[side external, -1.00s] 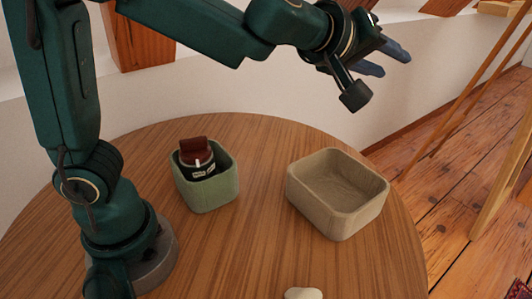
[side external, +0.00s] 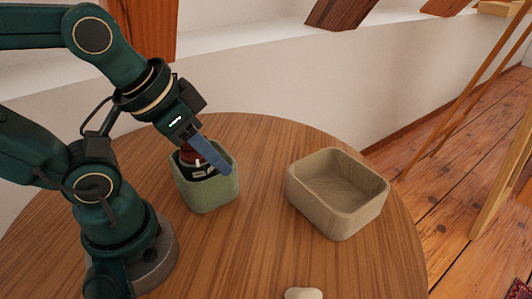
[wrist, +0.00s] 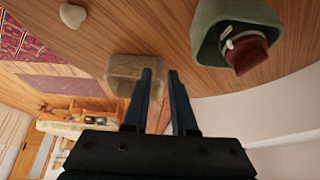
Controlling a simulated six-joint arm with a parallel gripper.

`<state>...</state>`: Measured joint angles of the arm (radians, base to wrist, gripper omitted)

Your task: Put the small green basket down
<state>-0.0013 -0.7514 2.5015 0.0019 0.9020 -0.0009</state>
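The small green basket (side external: 207,193) stands upright on the round wooden table, left of the beige bin. It also shows at the top right of the wrist view (wrist: 206,27). A dark jar (side external: 187,158) with a reddish-brown top and a pale label is inside it; the jar also shows in the wrist view (wrist: 248,50). My gripper (side external: 224,168) is above the basket, its blue fingers overlapping the basket's rim in the side view. In the wrist view the fingers (wrist: 160,72) are apart with nothing between them, and the basket is off to their right.
An empty beige bin (side external: 337,212) stands to the right of the basket, also visible in the wrist view (wrist: 122,68). A small pale stone-like object (side external: 303,294) lies at the front of the table (side external: 262,240). A white wall is behind.

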